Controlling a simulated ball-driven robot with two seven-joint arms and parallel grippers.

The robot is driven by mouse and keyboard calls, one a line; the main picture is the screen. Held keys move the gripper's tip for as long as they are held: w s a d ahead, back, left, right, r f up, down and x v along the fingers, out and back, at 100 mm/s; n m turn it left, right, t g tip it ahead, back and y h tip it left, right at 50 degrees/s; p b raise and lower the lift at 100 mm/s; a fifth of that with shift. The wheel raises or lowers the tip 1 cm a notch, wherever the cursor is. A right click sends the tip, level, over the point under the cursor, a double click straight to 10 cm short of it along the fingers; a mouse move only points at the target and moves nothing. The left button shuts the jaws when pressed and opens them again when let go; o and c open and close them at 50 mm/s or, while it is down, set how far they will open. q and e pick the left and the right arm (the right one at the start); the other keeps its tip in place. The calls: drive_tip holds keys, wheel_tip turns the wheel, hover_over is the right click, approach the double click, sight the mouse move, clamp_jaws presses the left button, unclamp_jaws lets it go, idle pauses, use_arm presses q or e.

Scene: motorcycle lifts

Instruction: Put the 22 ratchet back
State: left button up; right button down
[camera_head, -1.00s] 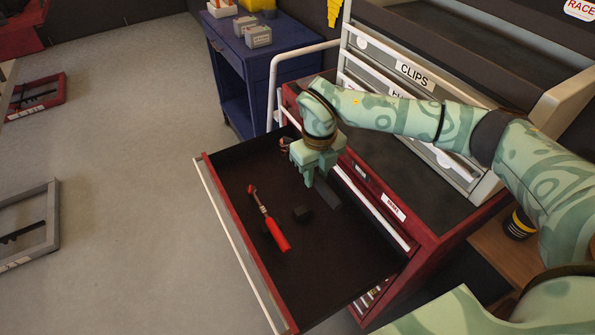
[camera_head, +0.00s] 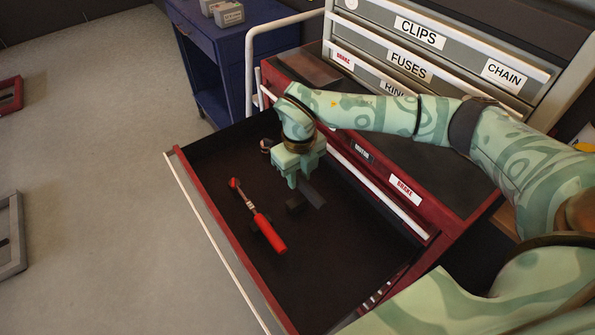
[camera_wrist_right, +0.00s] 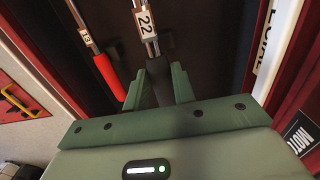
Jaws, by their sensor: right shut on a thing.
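The 22 ratchet (camera_wrist_right: 147,27) has a metal shaft, a white "22" tag and a black handle. In the right wrist view my right gripper (camera_wrist_right: 158,84) is shut on that handle. In the head view my right gripper (camera_head: 305,181) points down into the open drawer (camera_head: 360,262). The ratchet's round head (camera_head: 266,146) shows to its left and the dark handle end (camera_head: 313,196) below it; the middle is hidden by the gripper. I cannot tell whether the ratchet touches the drawer floor. My left gripper is not in view.
A red-handled ratchet tagged 13 (camera_head: 266,231) lies in the drawer. A small dark block (camera_head: 295,203) sits between it and my gripper. The red cabinet (camera_head: 440,220) with labelled grey drawers (camera_head: 407,65) stands behind. A blue cart (camera_head: 215,60) is at the back. The near drawer floor is clear.

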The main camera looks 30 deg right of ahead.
sight(300, 203)
drive_tip(key=shift+f+b, duration=2.65)
drive_tip(key=shift+f, duration=0.9)
drive_tip(key=shift+r, duration=0.15)
drive_tip(key=shift+s+p, duration=0.1)
drive_tip(key=shift+p, duration=0.4)
drive_tip(key=shift+f, duration=0.55)
drive_tip(key=c, duration=1.1)
unclamp_jaws()
drive_tip(key=shift+r, duration=0.1)
wheel_tip(300, 203, up, 16)
drive_tip(key=p, duration=1.3)
drive_tip(key=shift+r+p, duration=0.1)
drive_tip(key=shift+p, duration=0.2)
drive_tip(key=shift+s, duration=0.1)
